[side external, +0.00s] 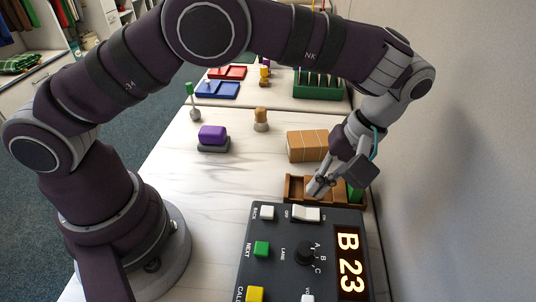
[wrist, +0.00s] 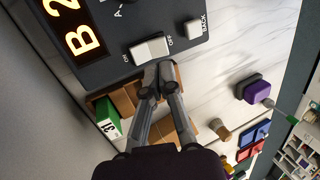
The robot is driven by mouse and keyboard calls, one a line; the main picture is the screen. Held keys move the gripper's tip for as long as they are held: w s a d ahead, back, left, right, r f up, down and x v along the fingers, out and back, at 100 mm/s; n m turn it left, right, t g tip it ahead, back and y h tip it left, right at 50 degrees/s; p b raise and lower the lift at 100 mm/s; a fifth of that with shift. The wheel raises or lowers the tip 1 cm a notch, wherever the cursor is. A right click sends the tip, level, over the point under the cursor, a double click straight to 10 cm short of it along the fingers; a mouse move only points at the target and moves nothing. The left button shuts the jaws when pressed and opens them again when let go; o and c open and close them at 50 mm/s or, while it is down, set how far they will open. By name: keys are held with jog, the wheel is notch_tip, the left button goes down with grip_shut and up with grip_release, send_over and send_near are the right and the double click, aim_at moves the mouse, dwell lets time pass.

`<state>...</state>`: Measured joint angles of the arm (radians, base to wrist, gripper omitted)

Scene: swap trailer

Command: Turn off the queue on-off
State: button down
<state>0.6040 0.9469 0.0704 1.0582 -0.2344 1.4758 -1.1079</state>
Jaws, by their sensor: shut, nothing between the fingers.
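The dark queue panel (side external: 281,230) lies at the front of the table. Its white on-off rocker (side external: 306,214) is near the back edge, marked OFF at its left end and ON at its right. In the wrist view the rocker (wrist: 150,47) has ON at the left and OFF at the right. I cannot tell which end is pressed. The display (side external: 349,262) is lit and reads B 23. My gripper (side external: 318,188) is shut and empty, just behind the rocker. In the wrist view its fingertips (wrist: 158,76) are close below the rocker; contact is unclear.
A wooden tray (side external: 291,187) with a green piece (wrist: 107,118) lies under my gripper. A white BACK button (side external: 267,213), green NEXT button (side external: 261,248) and black lane knob (side external: 305,253) are near the rocker. A wall stands close on the right.

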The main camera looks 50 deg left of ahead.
aim_at(307, 212)
jog(key=shift+x, duration=2.35)
jog(key=shift+s+a+f, duration=0.1)
jog(key=shift+a+f, duration=0.05)
jog(key=shift+f, duration=0.05)
jog(key=shift+w+d+r, duration=0.1)
jog(key=shift+w+d, duration=0.5)
jog(key=v, duration=0.6)
jog(key=shift+w+d+r, duration=0.1)
jog(key=shift+r, duration=0.05)
jog(key=shift+d+r, duration=0.1)
jog(key=shift+r, duration=0.5)
